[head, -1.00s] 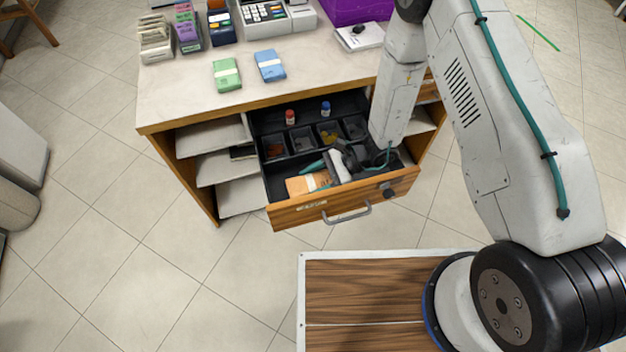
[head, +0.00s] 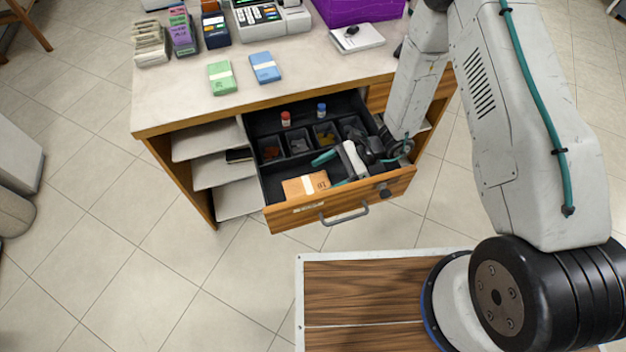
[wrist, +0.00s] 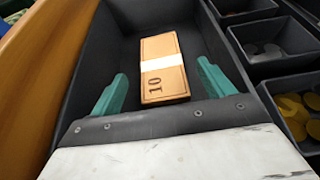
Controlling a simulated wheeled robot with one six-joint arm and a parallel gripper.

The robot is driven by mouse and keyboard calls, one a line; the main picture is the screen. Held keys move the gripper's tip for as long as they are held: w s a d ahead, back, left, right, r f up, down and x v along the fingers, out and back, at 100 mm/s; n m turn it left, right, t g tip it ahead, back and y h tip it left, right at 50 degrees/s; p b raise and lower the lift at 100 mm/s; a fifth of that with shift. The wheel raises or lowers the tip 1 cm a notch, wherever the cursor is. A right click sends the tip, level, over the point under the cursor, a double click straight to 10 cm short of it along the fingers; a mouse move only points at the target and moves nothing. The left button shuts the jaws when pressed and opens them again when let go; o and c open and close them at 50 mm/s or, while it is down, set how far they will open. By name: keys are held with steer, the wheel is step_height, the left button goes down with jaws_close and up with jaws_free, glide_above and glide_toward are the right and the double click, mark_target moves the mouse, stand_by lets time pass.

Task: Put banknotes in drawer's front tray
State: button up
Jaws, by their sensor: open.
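An orange banknote bundle (head: 306,185) with a white band lies flat in the drawer's front tray (head: 277,192), toward its left end. In the wrist view the bundle (wrist: 164,82) shows a "10", and the dark tray floor (wrist: 120,55) is bare around it. My gripper (head: 329,171) is open and empty over the drawer, to the right of the bundle. In the wrist view its teal fingers stand apart on either side of the bundle's near end, with no visible contact. A green bundle (head: 222,78) and a blue bundle (head: 265,67) lie on the counter top.
Behind the front tray are coin cups (head: 299,145) and two small bottles, red-capped (head: 286,118) and blue-capped (head: 322,110). The drawer front (head: 300,216) is pulled out. A cash register (head: 262,15), card boxes and a purple box (head: 360,10) stand on the counter.

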steer(key=v, duration=0.6)
steer(key=shift+w+d, duration=0.1)
steer(key=shift+d, duration=0.2)
steer(key=shift+r, duration=0.25)
steer(key=s+d+r+n+h, duration=0.1)
steer(key=r+n+h, duration=0.15)
steer(key=r, duration=0.65)
steer(key=s+d+r+n+g+h, duration=0.1)
steer(key=s+d+r+n, duration=0.15)
steer(key=r, duration=0.55)
steer(key=d+r+n+h, duration=0.15)
steer(key=r+n, duration=0.25)
steer(key=r, duration=0.5)
steer(key=s+d+r+n+t+h, duration=0.3)
steer(key=s+d+r+h, duration=0.1)
steer(key=s+r, duration=0.3)
steer(key=s+d+r+n+t+h, duration=0.2)
steer(key=s+d+r+t+h, duration=0.1)
steer(key=s+d+r, duration=0.3)
steer(key=s+r, duration=0.2)
steer(key=s, duration=0.2)
steer(key=shift+s+d+n+h, duration=0.15)
steer(key=shift+s+n+h, duration=0.2)
steer(key=shift+n+h, duration=0.05)
steer(key=shift+r, duration=0.1)
